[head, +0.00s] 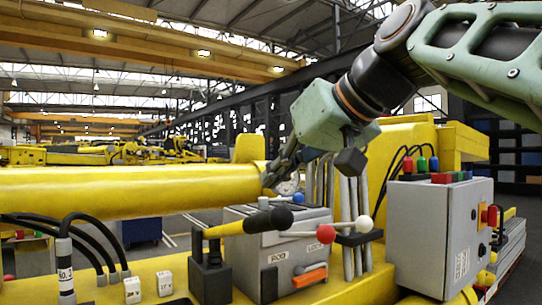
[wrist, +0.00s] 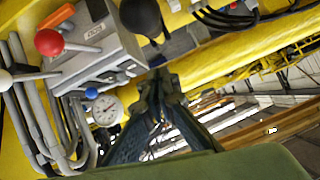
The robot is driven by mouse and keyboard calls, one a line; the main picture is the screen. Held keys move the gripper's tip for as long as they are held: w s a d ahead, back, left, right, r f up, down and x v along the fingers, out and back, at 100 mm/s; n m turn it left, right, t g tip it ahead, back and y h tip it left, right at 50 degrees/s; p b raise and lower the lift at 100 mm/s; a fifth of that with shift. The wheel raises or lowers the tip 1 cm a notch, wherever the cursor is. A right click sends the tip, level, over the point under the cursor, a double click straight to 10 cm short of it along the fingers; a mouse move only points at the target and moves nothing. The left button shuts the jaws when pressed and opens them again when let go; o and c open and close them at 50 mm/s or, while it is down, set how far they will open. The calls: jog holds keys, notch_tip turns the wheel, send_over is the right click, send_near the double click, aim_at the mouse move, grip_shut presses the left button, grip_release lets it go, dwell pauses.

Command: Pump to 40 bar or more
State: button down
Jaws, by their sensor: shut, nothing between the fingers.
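My gripper (head: 272,180) is shut and empty, above the grip, in front of the gauge; fingertips also show in the wrist view (wrist: 161,88).
A yellow boom cylinder (head: 130,190) lies left of my gripper. A grey control box (head: 440,235) with coloured buttons stands at right. Grey pipes (head: 346,200) rise behind the levers. Black hoses (head: 65,250) and white numbered blocks are at left.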

jog(key=shift+s+d+f, duration=0.1)
jog(key=shift+s+f, duration=0.35)
jog(key=shift+f, duration=0.2)
jog(key=shift+s+d+f, duration=0.1)
jog(key=shift+s+f, duration=0.3)
jog(key=shift+f, duration=0.55)
jog(key=shift+f+b, duration=0.15)
jog(key=shift+b, duration=0.25)
